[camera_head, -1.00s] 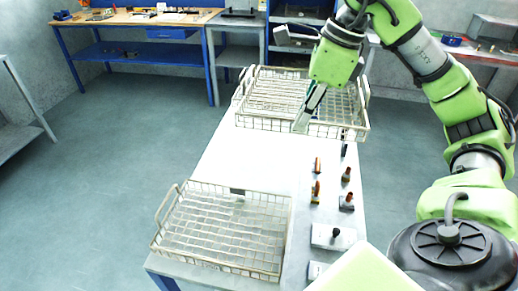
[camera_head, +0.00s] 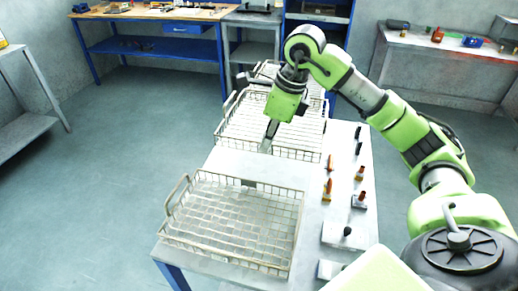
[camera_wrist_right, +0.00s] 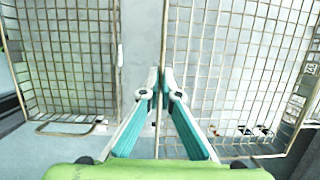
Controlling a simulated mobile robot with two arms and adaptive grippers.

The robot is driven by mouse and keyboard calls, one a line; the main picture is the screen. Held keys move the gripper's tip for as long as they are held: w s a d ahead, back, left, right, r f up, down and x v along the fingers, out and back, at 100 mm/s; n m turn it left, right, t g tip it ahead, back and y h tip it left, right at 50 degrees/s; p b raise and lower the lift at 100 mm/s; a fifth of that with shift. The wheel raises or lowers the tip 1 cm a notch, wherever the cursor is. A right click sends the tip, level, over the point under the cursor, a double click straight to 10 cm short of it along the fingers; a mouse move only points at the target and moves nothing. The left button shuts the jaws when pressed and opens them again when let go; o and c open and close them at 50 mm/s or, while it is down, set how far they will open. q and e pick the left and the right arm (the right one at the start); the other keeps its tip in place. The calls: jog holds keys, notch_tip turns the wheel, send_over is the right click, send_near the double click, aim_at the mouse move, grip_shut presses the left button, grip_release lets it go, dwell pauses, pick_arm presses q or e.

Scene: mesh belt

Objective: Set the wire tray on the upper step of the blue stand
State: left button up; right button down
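A wire tray (camera_head: 235,118) is in the middle of the head view, over the far part of the white table. My right gripper (camera_head: 269,146) is at its near rim, pointing down. In the right wrist view the fingertips (camera_wrist_right: 160,88) are nearly together, with the rim of this tray (camera_wrist_right: 235,60) between them. Whether the tray touches the table is unclear. A second wire tray (camera_head: 230,222) lies on the table's near end; it also shows at the left of the wrist view (camera_wrist_right: 65,60). My left gripper is not in view. I cannot pick out the blue stand with certainty.
The white table (camera_head: 345,165) has several small dark and orange-handled items (camera_head: 328,188) along its right side. More wire mesh (camera_head: 265,72) shows behind my gripper. A workbench with blue legs (camera_head: 150,45) stands at the back left. The floor at the left is clear.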

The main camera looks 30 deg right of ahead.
aim_at(259, 152)
jog(key=shift+w+a+f, duration=0.15)
jog(key=shift+w+f, duration=0.3)
jog(key=shift+f, duration=0.05)
jog(key=shift+w+a+f, duration=0.15)
jog(key=shift+w+f, duration=0.25)
jog(key=shift+f, duration=0.1)
jog(key=p+x, duration=0.2)
jog(key=x, duration=0.1)
jog(key=shift+f, duration=0.35)
jog(key=shift+d+f, duration=0.1)
jog(key=shift+f, duration=0.1)
jog(key=c, duration=2.3)
grip_release()
jog(key=shift+s, duration=0.1)
jog(key=b+v, duration=0.1)
jog(key=v, duration=1.1)
jog(key=shift+s+b, duration=0.1)
jog(key=shift+b, duration=0.25)
